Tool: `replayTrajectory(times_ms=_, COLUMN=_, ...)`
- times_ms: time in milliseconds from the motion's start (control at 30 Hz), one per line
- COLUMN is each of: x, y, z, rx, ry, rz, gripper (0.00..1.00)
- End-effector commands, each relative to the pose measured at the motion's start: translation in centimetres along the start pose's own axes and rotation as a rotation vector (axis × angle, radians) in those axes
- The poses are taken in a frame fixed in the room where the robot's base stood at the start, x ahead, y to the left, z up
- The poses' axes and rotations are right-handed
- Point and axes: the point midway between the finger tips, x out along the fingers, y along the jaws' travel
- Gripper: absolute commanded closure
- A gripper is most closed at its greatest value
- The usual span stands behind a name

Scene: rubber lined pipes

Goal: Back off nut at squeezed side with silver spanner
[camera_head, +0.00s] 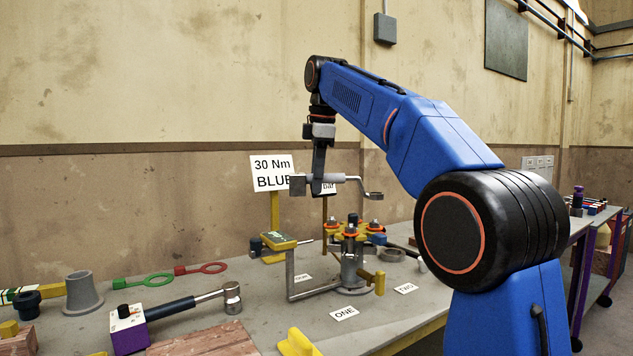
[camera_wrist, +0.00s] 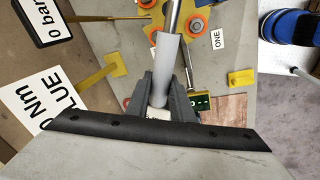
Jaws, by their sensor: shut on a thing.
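My gripper (camera_head: 318,186) is shut on the grey handle of the silver spanner (camera_head: 358,183). The spanner is held level in the air above the bench, its cranked end pointing right. In the wrist view the gripper (camera_wrist: 167,92) grips the spanner's grey handle (camera_wrist: 168,60), and its silver shaft runs toward the top edge. Below it stands a flanged pipe joint (camera_head: 351,268) with yellow flange plates and several nuts (camera_head: 375,224) on orange washers. One nut with its orange washer (camera_wrist: 197,25) shows in the wrist view. I cannot tell which side is squeezed.
A "30 Nm BLUE" sign (camera_head: 272,173) stands close behind the gripper. A yellow-topped gauge (camera_head: 278,241) stands left of the joint.

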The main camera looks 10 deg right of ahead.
Motion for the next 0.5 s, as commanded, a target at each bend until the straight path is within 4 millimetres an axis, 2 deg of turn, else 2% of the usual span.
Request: replayTrajectory(times_ms=500, x=1.2, y=-0.3, z=0.1, rx=0.000, ry=0.000, rz=0.000, gripper=1.00)
